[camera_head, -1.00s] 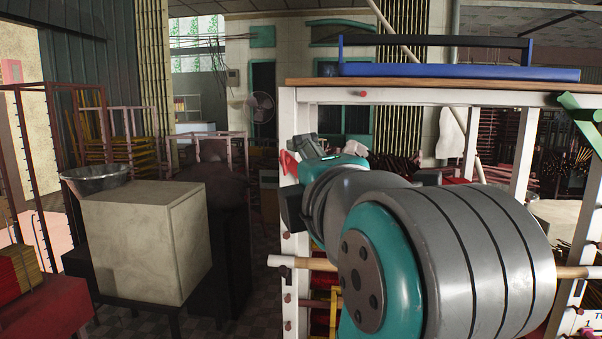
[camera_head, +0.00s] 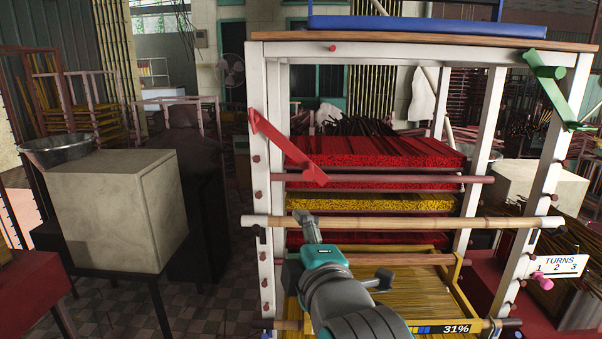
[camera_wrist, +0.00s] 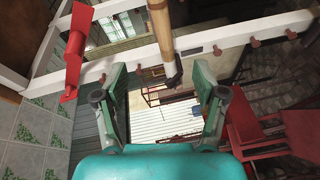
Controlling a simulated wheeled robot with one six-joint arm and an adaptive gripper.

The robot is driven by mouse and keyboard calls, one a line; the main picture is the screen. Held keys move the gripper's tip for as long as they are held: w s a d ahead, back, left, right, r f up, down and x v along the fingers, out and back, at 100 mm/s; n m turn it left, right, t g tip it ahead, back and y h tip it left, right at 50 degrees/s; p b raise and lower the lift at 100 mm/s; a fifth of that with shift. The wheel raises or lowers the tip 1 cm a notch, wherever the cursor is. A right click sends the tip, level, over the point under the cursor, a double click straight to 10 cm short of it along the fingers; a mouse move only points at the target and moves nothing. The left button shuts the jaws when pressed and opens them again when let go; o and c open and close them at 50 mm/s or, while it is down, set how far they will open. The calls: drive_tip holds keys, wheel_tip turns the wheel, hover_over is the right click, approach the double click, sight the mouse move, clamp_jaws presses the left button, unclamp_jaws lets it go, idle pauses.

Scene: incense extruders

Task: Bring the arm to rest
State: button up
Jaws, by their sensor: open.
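My gripper (camera_wrist: 165,105) is open in the wrist view, with its two teal fingers spread and nothing between them. A bamboo pole (camera_wrist: 162,25) with a dark end lies beyond the fingers and apart from them. In the head view my arm reaches up from the bottom centre. Its end, with the gripper (camera_head: 308,228), is in front of the white rack (camera_head: 255,130), near the bamboo pole across it. I cannot tell from the head view whether it touches the pole. The fingers show only small there.
The rack holds red (camera_head: 375,152) and yellow (camera_head: 370,202) incense bundles. A red lever (camera_head: 285,150) is on its left post, a green one (camera_head: 547,85) at right. A pale block (camera_head: 110,210) and metal bowl (camera_head: 62,150) stand left. Checkered floor shows between block and rack.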

drive_tip(key=s+d+f+m+h, duration=0.1)
drive_tip(key=s+d+f+m, duration=0.25)
drive_tip(key=f, duration=0.65)
drive_tip(key=s+d+f+m, duration=0.2)
drive_tip(key=s+d+f, duration=0.25)
drive_tip(key=f, duration=0.55)
drive_tip(key=s+d+f+m+h, duration=0.1)
drive_tip(key=s+d+f+m, duration=0.3)
drive_tip(key=f, duration=0.6)
drive_tip(key=s+d+f+m+h, duration=0.1)
drive_tip(key=s+d+f+m, duration=0.15)
drive_tip(key=s, duration=0.45)
drive_tip(key=s+d+f+m, duration=0.15)
drive_tip(key=s+f, duration=0.25)
drive_tip(key=s, duration=0.4)
drive_tip(key=s+d+m, duration=0.1)
drive_tip(key=s+m, duration=0.1)
drive_tip(key=s, duration=0.6)
drive_tip(key=s+d+m+g+h, duration=0.1)
drive_tip(key=s+m, duration=0.2)
drive_tip(key=s, duration=0.5)
drive_tip(key=shift+d+r+h, duration=0.25)
drive_tip(key=shift+d+h, duration=0.05)
drive_tip(key=shift+d, duration=0.1)
